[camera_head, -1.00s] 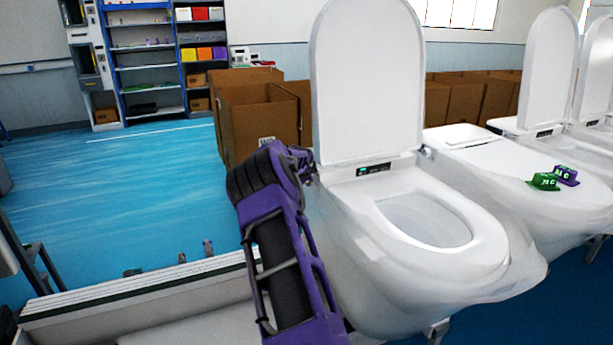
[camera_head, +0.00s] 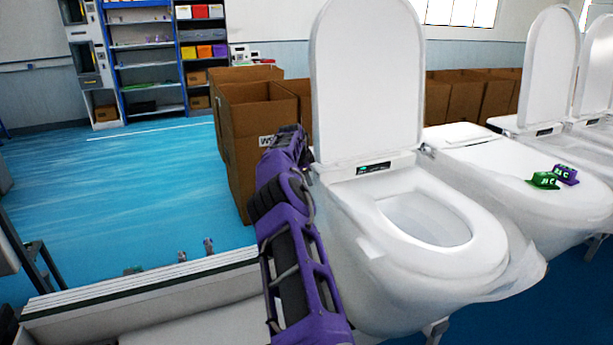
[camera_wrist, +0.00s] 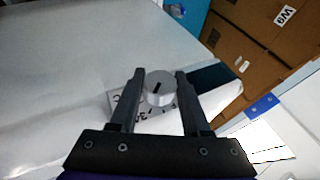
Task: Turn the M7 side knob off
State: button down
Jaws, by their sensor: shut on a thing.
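A round grey side knob (camera_wrist: 160,88) with a dark slot shows in the wrist view, on a small marked plate (camera_wrist: 128,105) whose writing I cannot read in full. My gripper (camera_wrist: 159,75) has one dark finger on each side of the knob and is shut on it. In the head view, the toilet (camera_head: 430,262) stands with its lid (camera_head: 367,80) up. My arm reaches along its left side. The fingertips and the knob are hidden there. A small dark display (camera_head: 373,168) sits at the back of the seat.
Open cardboard boxes (camera_head: 250,105) stand behind and left of the toilet. Another toilet with a closed lid is on the right, bearing a green cap (camera_head: 543,180) and a purple cap (camera_head: 566,175). Blue floor (camera_head: 120,200) lies open at the left.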

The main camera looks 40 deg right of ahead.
dwell(0.4)
jog(key=shift+c, duration=1.8)
grip_release()
jog(key=b+v, duration=0.1)
jog(key=v, duration=1.6)
jog(key=shift+r, duration=0.25)
